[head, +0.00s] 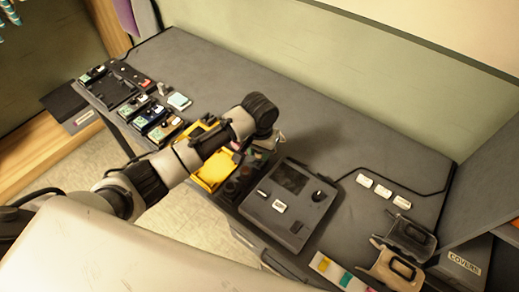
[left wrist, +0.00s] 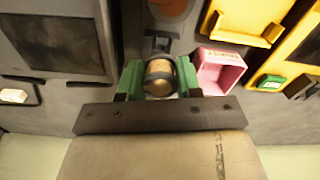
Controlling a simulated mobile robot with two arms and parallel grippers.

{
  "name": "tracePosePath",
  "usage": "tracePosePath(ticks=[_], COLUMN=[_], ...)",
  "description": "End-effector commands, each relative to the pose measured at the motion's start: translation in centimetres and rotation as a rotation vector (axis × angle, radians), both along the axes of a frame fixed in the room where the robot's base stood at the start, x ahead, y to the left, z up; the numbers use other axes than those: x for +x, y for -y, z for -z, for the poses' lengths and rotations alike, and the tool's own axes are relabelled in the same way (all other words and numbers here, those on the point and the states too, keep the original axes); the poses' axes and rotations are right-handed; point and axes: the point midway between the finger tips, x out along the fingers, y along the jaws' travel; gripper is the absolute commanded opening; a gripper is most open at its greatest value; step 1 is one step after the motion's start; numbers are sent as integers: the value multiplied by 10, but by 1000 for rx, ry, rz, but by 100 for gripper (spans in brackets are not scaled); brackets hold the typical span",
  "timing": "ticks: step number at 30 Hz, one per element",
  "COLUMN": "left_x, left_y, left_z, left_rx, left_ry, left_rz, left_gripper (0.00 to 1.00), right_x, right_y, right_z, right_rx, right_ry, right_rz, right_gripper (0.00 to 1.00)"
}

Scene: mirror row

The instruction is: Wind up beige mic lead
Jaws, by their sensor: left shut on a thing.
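My left arm reaches in from the left over the dark table in the head view; its gripper (head: 268,147) is small and partly hidden there, near the grey control box. In the left wrist view the green fingers of this gripper (left wrist: 159,80) are shut on a short tan, brass-coloured cylinder (left wrist: 159,72) with a dark collar. I cannot tell whether it belongs to the beige mic lead. No beige lead can be made out in either view. My right gripper is not in view.
The grey control box (head: 287,205) stands beside the gripper. A yellow tray (head: 213,168) and a pink open box (left wrist: 219,70) are close by. Small pedals (head: 160,125) line the left front edge. The table's back middle is clear.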

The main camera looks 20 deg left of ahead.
Motion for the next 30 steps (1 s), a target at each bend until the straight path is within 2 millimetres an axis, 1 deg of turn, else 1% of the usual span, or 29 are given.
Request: tracePosePath(ticks=[21, 30], left_x=[0, 0], left_y=[0, 0], left_z=[22, 22], left_rx=[-1, 0], left_ry=[-1, 0], left_rz=[0, 1], left_gripper=[12, 12], right_x=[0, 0], right_y=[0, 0], right_z=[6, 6], right_rx=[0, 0], right_ry=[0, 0], right_rz=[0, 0], right_gripper=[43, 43])
